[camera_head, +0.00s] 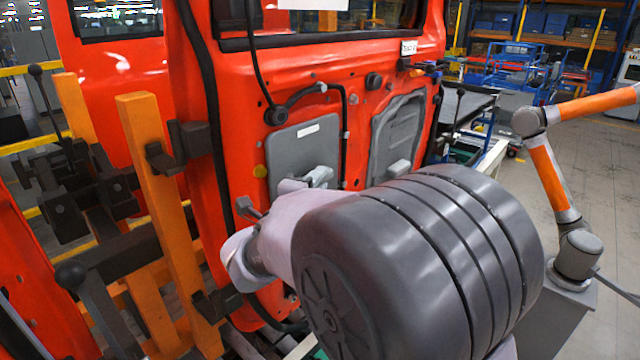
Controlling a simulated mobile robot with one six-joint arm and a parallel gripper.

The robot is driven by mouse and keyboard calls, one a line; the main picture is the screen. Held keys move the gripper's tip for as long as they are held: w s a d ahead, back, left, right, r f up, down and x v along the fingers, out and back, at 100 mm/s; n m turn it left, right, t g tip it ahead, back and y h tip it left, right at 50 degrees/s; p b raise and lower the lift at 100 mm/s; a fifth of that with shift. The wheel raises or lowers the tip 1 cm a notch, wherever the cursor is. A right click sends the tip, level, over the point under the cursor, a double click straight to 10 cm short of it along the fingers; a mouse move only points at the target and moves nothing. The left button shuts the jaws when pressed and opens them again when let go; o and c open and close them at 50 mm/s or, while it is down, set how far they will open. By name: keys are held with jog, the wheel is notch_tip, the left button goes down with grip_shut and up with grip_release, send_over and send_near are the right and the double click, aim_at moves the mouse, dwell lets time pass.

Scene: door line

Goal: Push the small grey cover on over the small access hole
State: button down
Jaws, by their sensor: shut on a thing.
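The small grey cover (300,150), a flat panel with a white label, is at the door's inner face, left of centre. It is upright and hides whatever is behind it, so the small access hole is not visible. I cannot tell whether the cover touches the door or stands a little apart. My gripper (318,178) is at the cover's lower part, shut on its light grey grip block. The fingers are small and partly hidden by my pale wrist and large dark arm joint.
The red door (350,50) fills the middle. A larger grey panel (400,125) with a block is on its right. A black cable (256,60) hangs above the cover. An orange post with dark clamps (155,180) stands left. An orange and grey robot arm (552,180) stands right.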

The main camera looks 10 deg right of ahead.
jog(key=shift+w+a, duration=0.1)
dwell(0.3)
jog(key=c, duration=1.2)
grip_release()
jog(key=shift+o, duration=0.2)
jog(key=v, duration=3.4)
